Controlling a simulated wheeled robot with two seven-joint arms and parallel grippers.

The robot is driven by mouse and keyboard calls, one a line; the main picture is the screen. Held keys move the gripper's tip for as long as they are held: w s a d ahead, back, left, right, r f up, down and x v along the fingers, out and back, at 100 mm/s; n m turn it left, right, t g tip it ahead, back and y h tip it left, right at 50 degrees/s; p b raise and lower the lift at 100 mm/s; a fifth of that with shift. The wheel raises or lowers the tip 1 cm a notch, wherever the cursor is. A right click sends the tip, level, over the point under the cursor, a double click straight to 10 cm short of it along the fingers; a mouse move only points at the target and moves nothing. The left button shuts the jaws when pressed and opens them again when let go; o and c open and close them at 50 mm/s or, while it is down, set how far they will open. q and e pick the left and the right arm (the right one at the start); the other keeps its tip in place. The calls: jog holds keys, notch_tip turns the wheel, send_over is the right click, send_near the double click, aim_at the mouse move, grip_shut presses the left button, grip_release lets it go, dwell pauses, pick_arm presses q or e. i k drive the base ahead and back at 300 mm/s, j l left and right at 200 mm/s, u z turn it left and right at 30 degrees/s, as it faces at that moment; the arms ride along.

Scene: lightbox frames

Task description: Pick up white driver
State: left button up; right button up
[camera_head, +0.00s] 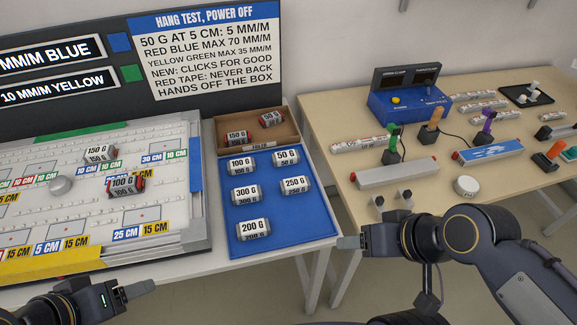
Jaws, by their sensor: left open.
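A long pale grey-white box (397,173), which looks like the white driver, lies on the wooden table at the right. A similar blue box (488,151) lies to its right. My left gripper (138,289) is open and empty at the bottom left, in front of the light box frame and far from the white box. My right gripper (350,242) is in front of the wooden table, below and left of the white box and apart from it. Its fingers overlap from this angle, so its opening is hidden.
A blue tray (275,225) holds several labelled weights. A light panel (70,212) with weights stands left of it. The wooden table (330,112) also bears a blue instrument (408,101), upright coloured tools, rolls and a round white puck (467,186). A floor gap separates the tables.

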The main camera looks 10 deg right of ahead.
aim_at(288, 157)
jog(key=i+l+u, duration=0.1)
jog(key=l+u, duration=0.2)
jog(key=u, duration=0.15)
jog(key=l+u, duration=0.3)
jog(key=u, duration=0.15)
jog(key=l+u, duration=0.45)
jog(key=j, duration=0.1)
